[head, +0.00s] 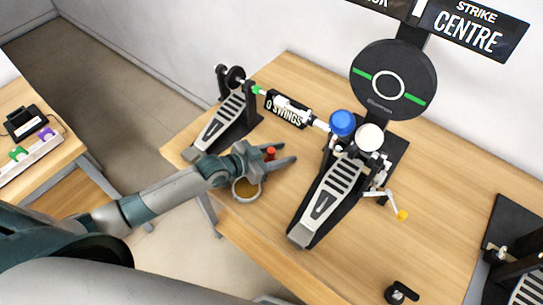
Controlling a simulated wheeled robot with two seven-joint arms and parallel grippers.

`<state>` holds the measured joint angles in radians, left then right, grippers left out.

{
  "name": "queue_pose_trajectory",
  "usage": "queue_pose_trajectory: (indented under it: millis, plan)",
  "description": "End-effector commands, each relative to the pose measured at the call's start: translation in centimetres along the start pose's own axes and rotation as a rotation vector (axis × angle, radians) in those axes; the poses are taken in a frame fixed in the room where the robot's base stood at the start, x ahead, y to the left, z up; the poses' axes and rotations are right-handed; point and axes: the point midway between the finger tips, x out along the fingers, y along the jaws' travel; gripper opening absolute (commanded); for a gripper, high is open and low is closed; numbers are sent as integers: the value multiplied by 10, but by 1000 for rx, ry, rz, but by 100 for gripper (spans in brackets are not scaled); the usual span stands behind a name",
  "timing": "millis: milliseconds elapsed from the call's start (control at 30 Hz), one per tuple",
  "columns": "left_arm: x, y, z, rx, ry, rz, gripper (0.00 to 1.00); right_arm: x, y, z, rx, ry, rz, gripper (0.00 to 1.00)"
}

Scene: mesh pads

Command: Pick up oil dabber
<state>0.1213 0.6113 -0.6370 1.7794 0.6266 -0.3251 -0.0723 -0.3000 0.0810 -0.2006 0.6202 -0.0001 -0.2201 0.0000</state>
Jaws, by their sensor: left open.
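A small red-topped upright object (270,153), which looks like the oil dabber, stands on the wooden table beside a round dish of amber liquid (246,189). My left gripper (288,153) reaches in from the left, low over the table. Its jaws are open, with the red top showing between the two fingers. I cannot tell whether either finger touches it. The lower part of the red-topped object is hidden by the gripper. My right gripper is not in view.
A small pedal (221,122) stands behind my left gripper. A larger pedal (327,194) with blue and white beaters and a round black target pad (393,80) stand to the right. The front middle tabletop (365,258) is clear.

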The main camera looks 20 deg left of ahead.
Motion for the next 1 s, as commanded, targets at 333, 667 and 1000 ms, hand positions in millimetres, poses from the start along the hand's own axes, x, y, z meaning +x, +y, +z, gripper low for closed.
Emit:
queue_pose_trajectory:
  millis: [333, 667, 1000]
  plan:
    - [0, 0, 0, 0, 0, 0, 40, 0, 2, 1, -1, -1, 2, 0]
    - [0, 0, 0, 0, 0, 0, 0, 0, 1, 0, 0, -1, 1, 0]
    - [-1, 0, -2, 0, 1, 0, 0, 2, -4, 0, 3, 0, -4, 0]
